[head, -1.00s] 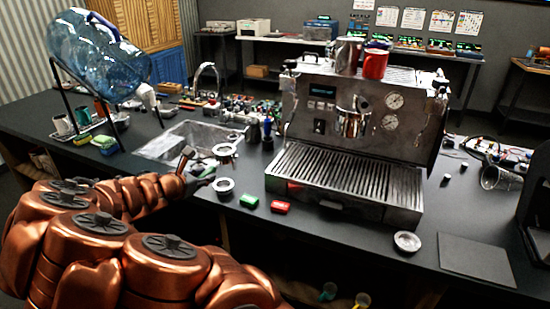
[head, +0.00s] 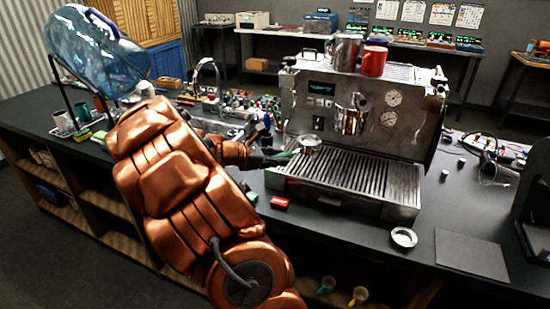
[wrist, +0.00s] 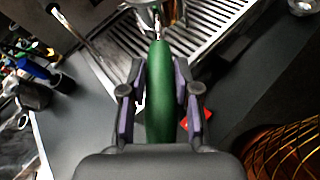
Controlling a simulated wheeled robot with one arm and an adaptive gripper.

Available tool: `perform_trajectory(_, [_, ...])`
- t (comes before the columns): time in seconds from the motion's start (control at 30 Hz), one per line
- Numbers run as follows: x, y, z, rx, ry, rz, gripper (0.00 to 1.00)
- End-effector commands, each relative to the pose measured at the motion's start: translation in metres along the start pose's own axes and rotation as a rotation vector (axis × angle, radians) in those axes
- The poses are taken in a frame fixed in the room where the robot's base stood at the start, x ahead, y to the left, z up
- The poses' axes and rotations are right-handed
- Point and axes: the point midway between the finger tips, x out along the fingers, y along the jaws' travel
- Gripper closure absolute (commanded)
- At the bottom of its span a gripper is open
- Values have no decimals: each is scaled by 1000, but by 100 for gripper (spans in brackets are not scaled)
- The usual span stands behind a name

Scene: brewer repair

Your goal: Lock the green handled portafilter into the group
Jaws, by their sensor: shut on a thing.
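My gripper (wrist: 162,100) is shut on the green handle (wrist: 160,75) of the portafilter, its pads on both sides of the handle. In the head view the portafilter's metal basket (head: 309,142) is held above the left part of the drip tray, pointing right, apart from the machine. My gripper (head: 278,158) shows there at the machine's left front. The espresso machine (head: 330,85) stands on the counter. Its shiny metal group (head: 351,115) is on the front panel, to the right of and above the basket. Most of the handle is hidden by my gripper in the head view.
The slatted drip tray (head: 360,175) lies under the portafilter. A red block (head: 280,203) is on the counter in front of it. A small metal ring (head: 404,237) and a dark mat (head: 475,257) lie at right. A red mug (head: 374,61) stands on top of the machine.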

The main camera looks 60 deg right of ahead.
Motion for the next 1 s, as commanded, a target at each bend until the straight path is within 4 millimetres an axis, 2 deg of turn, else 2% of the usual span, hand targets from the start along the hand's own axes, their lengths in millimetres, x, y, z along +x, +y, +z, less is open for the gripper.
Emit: perform_trajectory(1.0, [59, -2, 27, 0, -1, 1, 100])
